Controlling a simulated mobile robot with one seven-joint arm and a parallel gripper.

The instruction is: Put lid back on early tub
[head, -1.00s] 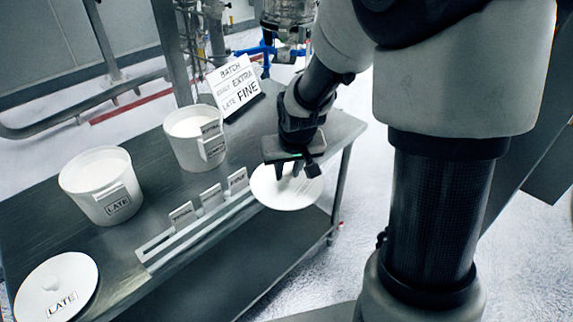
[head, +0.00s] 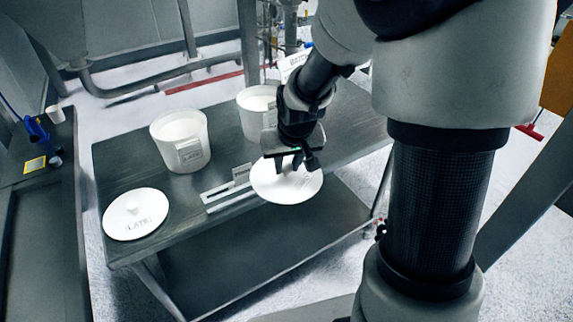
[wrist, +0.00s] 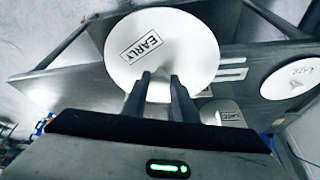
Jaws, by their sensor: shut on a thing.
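My gripper (head: 290,165) is shut on the white round early lid (head: 270,183), whose EARLY label shows in the wrist view (wrist: 185,50). The lid is held near the table's front edge, to the right of the label rack. A white tub (head: 254,122) stands at the back of the table, partly hidden behind my arm; I take it as the early tub. The late tub (head: 165,140) stands to its left, open, with white powder in it. The late lid (head: 135,222) lies flat at the table's left front.
The metal table (head: 180,205) carries a small label rack (head: 225,193) near its front edge. A batch sign (head: 290,66) stands at the back, mostly hidden by my arm. A dark side bench (head: 50,190) with blue items stands at far left.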

